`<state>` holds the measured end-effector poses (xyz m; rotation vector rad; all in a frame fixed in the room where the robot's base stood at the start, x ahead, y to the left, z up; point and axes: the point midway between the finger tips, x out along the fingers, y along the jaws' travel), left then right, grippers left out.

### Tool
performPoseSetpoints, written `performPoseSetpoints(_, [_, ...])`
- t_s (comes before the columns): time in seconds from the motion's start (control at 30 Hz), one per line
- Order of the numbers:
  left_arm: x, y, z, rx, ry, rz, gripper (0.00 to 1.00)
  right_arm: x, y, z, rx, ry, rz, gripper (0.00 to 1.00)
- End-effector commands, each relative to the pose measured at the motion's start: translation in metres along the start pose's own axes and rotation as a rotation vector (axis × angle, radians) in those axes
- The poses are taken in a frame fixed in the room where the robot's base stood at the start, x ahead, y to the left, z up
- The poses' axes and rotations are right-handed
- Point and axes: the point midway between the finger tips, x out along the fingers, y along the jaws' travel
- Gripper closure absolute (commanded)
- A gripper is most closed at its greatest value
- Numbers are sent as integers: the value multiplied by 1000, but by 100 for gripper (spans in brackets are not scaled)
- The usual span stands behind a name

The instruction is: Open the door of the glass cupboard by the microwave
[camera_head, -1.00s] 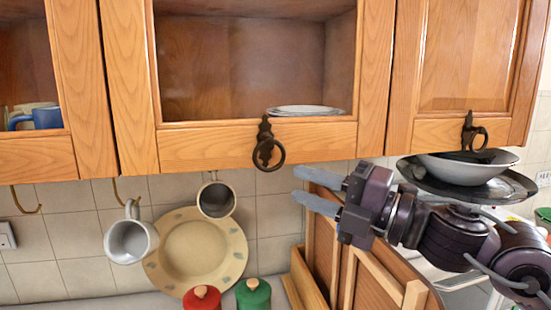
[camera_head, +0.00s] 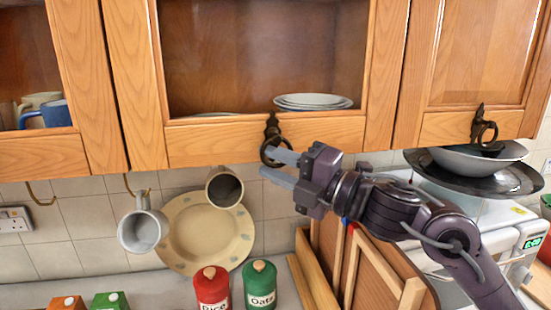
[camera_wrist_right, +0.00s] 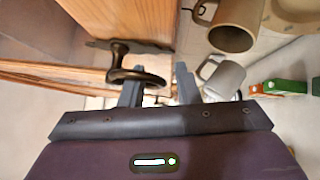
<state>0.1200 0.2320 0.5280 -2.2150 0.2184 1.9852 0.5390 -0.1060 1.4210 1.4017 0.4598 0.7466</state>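The glass cupboard door (camera_head: 236,146) has a wooden frame, with plates visible behind its pane, and it looks shut. A dark ring handle (camera_head: 274,140) hangs at its lower edge; the ring also shows in the right wrist view (camera_wrist_right: 138,77). My right gripper (camera_head: 265,163) is open at the ring, coming from the right. Its upper finger overlaps the ring's lower part, and its lower finger is below. In the wrist view one finger meets the ring; I cannot tell whether it passes through it. The microwave (camera_head: 505,252) is at lower right. My left gripper is out of view.
A wooden door (camera_head: 478,55) with its own ring handle is to the right, above a wok and bowl (camera_head: 480,160). Red and green tins (camera_head: 212,290) and wooden boards (camera_head: 376,270) stand on the counter.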

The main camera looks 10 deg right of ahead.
Motion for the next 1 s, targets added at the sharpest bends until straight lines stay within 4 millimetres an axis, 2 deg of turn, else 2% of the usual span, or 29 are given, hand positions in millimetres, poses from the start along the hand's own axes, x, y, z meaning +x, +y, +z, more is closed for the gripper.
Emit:
performPoseSetpoints(0.13, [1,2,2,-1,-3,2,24,0,0,0,0,-1,0,71])
performPoseSetpoints(0.17, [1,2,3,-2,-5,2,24,0,0,0,0,-1,0,73])
performPoseSetpoints(0.37, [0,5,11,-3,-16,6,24,0,0,0,0,-1,0,99])
performPoseSetpoints(0.77, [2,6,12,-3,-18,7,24,-2,-1,0,1,4,0,100])
performPoseSetpoints(1.0, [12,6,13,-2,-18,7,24,-16,1,-8,7,69,13,100])
